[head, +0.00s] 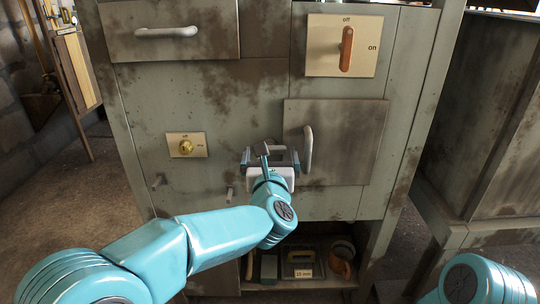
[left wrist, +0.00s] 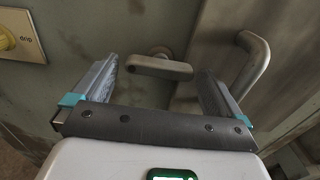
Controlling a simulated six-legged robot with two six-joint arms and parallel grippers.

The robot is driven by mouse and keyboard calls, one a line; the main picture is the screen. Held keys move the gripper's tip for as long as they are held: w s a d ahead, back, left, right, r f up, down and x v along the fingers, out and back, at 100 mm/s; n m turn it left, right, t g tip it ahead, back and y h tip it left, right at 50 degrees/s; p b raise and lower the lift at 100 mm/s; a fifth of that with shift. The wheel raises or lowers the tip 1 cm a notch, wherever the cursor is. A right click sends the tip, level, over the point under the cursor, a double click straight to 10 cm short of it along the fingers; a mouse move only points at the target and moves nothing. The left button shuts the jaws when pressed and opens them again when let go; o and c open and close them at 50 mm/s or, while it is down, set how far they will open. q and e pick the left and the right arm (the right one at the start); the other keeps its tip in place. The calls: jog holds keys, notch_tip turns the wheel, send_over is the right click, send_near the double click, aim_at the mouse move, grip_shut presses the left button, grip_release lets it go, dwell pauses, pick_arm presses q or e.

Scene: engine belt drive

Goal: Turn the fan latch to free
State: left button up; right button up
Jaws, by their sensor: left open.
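A small dull grey-brown turn latch (left wrist: 160,67) is on the cabinet front in the left wrist view, its bar lying nearly level below a round pivot. It carries no label that I can see. My left gripper (left wrist: 158,85) is open, with one finger on each side of the latch and nothing held. In the head view my left gripper (head: 270,156) is at the left edge of the grey door (head: 350,135) and largely hides the latch. Whether the fingers touch it I cannot tell. My right gripper is out of view.
The door's pale handle (head: 308,148) stands out close to the right of my left gripper. An orange lever (head: 347,49) is above right, and a yellow knob (head: 186,147) marked drip is left. An open shelf (head: 300,284) below holds a mug (head: 342,264).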

pick_arm(q)
jog(key=shift+w, duration=0.3)
jog(key=c, duration=0.9)
jog(key=shift+o, duration=0.3)
